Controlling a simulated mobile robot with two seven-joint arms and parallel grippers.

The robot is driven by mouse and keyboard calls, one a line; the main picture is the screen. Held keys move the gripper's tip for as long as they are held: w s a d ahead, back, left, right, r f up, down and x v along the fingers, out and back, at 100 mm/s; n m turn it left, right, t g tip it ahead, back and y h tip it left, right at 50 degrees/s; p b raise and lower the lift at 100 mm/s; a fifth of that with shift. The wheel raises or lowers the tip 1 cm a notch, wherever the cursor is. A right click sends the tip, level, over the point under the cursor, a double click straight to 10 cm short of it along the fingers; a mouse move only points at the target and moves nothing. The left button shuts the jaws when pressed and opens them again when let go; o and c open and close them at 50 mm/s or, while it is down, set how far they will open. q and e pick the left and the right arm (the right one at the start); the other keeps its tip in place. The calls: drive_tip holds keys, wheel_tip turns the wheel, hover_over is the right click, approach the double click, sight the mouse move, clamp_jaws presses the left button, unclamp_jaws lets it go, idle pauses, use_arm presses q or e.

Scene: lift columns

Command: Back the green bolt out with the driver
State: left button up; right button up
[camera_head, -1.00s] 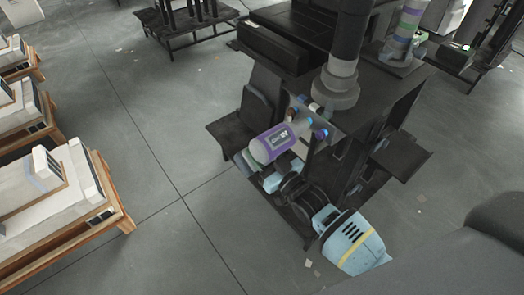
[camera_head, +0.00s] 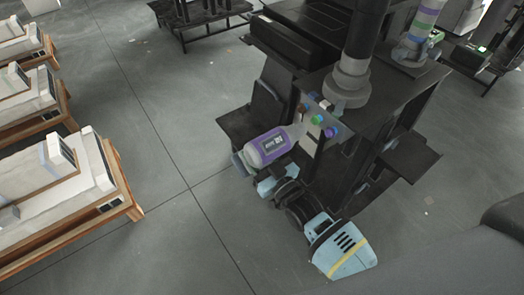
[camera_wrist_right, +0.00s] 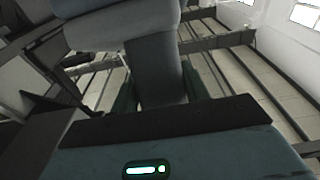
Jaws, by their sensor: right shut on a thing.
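The driver (camera_head: 268,147), with a purple and pale grey body, is held level-ish beside the panel (camera_head: 308,143), its narrow end toward the bolts. The green bolt (camera_head: 318,119) shows on the panel, to the right of the driver's narrow end; I cannot tell whether they touch. My right gripper (camera_head: 247,163) is shut on the driver and mostly hidden behind it. In the right wrist view, the gripper (camera_wrist_right: 155,98) closes around a grey-blue body, the driver (camera_wrist_right: 155,65). My left gripper is not in view.
A dark column (camera_head: 365,40) with a grey collar rises behind the panel. Dark shelves (camera_head: 410,158) flank it. Wooden-framed benches (camera_head: 70,200) stand left; the floor between is clear.

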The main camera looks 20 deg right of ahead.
drive_tip(key=shift+a+r, duration=0.2)
idle(0.3)
drive_tip(key=shift+s+a, duration=0.35)
drive_tip(key=shift+a, duration=0.55)
drive_tip(key=shift+s+a, duration=0.35)
drive_tip(key=shift+a, duration=0.55)
